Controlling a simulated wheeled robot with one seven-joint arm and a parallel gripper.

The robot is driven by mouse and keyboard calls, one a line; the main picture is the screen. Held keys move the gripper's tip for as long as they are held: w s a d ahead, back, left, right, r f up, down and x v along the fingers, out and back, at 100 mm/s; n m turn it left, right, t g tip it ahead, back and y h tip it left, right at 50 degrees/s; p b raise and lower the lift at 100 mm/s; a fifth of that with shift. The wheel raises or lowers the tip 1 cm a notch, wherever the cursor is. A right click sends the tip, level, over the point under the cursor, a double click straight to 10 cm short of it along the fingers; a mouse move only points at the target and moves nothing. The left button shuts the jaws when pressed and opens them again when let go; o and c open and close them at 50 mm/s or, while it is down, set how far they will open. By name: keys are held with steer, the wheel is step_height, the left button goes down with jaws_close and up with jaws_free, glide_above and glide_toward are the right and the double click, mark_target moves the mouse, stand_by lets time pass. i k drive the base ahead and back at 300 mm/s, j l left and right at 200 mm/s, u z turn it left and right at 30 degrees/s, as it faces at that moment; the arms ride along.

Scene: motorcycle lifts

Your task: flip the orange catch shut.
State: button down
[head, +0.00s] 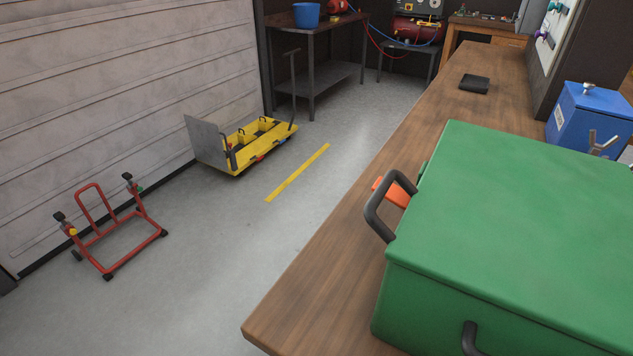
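An orange catch (397,194) shows on the left side of a large green box (545,190), partly hidden behind a dark grey loop handle (376,214). Only a small part of the catch is visible, and I cannot tell whether it is open or shut. The green box stands on a long wooden workbench (310,290) with its lid down. A second dark handle (470,338) is on its near side, cut by the bottom edge. My gripper is not in view.
A blue box (590,118) stands behind the green box at the right. A small black object (474,84) lies farther along the bench. On the floor to the left are a red stand (120,240) and a yellow cart (255,145). Open floor lies left of the bench.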

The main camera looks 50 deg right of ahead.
mark_target(396, 195)
steer(key=i+j+z, duration=0.2)
steer(key=i, duration=0.5)
steer(key=i+z, duration=0.1)
steer(key=z, duration=0.3)
steer(key=i+z, duration=0.15)
steer(key=z, duration=0.25)
